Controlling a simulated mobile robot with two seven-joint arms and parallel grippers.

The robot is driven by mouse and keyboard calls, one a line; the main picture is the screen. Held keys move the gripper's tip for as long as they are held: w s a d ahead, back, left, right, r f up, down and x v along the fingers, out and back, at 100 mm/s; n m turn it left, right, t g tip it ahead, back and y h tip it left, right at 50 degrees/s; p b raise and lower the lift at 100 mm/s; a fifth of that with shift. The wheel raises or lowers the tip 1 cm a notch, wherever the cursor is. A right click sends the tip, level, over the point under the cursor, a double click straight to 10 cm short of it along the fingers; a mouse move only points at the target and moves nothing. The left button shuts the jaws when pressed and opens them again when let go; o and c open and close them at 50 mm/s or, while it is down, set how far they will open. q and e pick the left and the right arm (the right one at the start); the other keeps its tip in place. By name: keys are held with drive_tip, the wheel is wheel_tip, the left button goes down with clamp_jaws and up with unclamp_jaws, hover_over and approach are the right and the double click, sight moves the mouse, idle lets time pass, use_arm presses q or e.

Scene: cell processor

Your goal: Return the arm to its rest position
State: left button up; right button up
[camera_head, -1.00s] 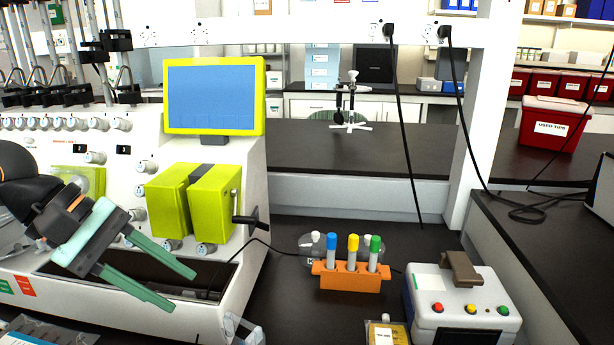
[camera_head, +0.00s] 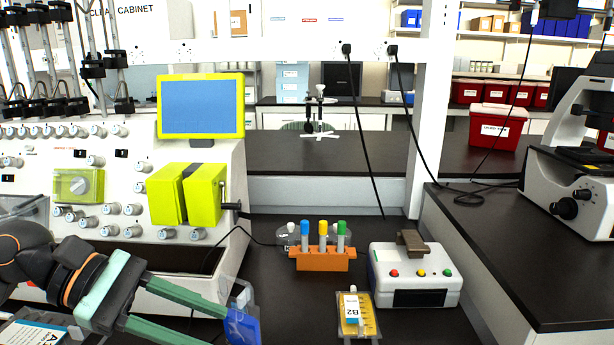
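My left arm comes in from the left edge, low in the view. Its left gripper (camera_head: 215,328) has pale green fingers spread apart, with nothing visible between them. The lower finger runs out of the bottom of the view. The gripper is in front of the white cell processor (camera_head: 120,185), and the upper fingertip appears close to a clear piece with blue in it (camera_head: 242,326); I cannot tell whether they touch. My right gripper is not in view.
An orange rack (camera_head: 322,262) with several capped tubes stands on the dark bench. A white box with coloured buttons (camera_head: 415,272) and a yellow B2 packet (camera_head: 357,318) are right of the gripper. A microscope (camera_head: 565,175) stands at far right.

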use_arm(q)
drive_tip(key=w+d+n+t+h, duration=0.5)
drive_tip(key=n+h, duration=0.4)
drive_tip(key=n, duration=0.8)
drive_tip(key=w+a+f+n+t+y, duration=0.1)
drive_tip(key=a+f+n+t+y, duration=0.1)
drive_tip(key=f+n+t+y, duration=0.65)
drive_tip(key=w+a+f+n+t+y, duration=0.3)
drive_tip(key=f+n, duration=0.6)
drive_tip(key=n, duration=0.7)
drive_tip(key=s+f+n+g+y, duration=0.35)
drive_tip(key=s+f+n, duration=0.4)
drive_tip(key=f, duration=0.45)
drive_tip(key=s+f+n+g+y, duration=0.35)
drive_tip(key=s+f+n, duration=0.25)
drive_tip(key=s+f, duration=0.4)
drive_tip(key=s+a+r+n+p, duration=0.1)
drive_tip(key=a+r+p, duration=0.3)
drive_tip(key=p, duration=0.9)
wheel_tip(320, 180, up, 3)
drive_tip(key=shift+s+r+y, duration=0.2)
drive_tip(key=shift+s+y, duration=0.15)
drive_tip(key=shift+s, duration=0.05)
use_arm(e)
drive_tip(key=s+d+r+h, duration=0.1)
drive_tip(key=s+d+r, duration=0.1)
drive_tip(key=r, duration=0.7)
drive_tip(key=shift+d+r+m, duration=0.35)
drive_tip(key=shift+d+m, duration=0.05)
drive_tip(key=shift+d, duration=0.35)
